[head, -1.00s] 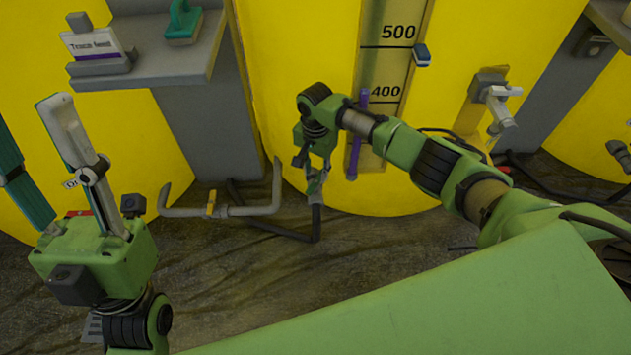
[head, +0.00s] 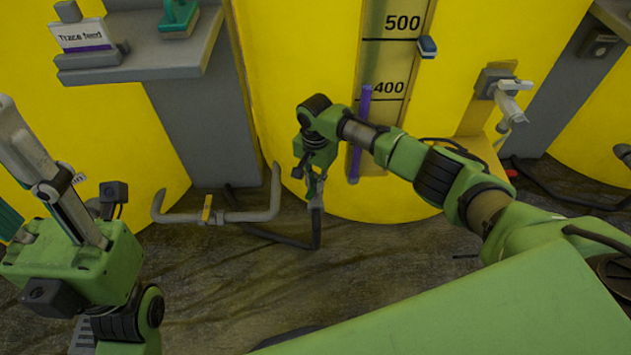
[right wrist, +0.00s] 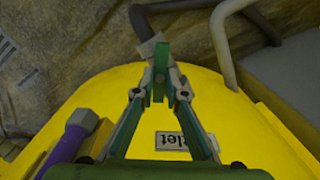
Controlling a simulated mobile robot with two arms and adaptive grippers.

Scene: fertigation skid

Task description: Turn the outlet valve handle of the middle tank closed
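The middle tank (head: 290,75) is yellow, with a level scale marked 400 and 500. My right gripper (head: 316,185) points down at its lower front. In the right wrist view, my right gripper's fingers (right wrist: 160,92) converge on a narrow green valve handle (right wrist: 160,62), which stands between the tips. A grey fitting (right wrist: 150,47) lies just beyond it. A partly covered label ending in "let" (right wrist: 172,140) is on the tank behind the fingers. In the head view the handle is mostly hidden by the gripper. My left gripper (head: 12,160) is empty, its fingers apart, at the left edge.
A grey pipe with a yellow valve lever (head: 207,209) runs low, left of my right gripper. A dark hose (head: 317,230) drops below it. A shelf (head: 150,65) with a sign juts out upper left. A purple tube (head: 361,135) stands along the scale.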

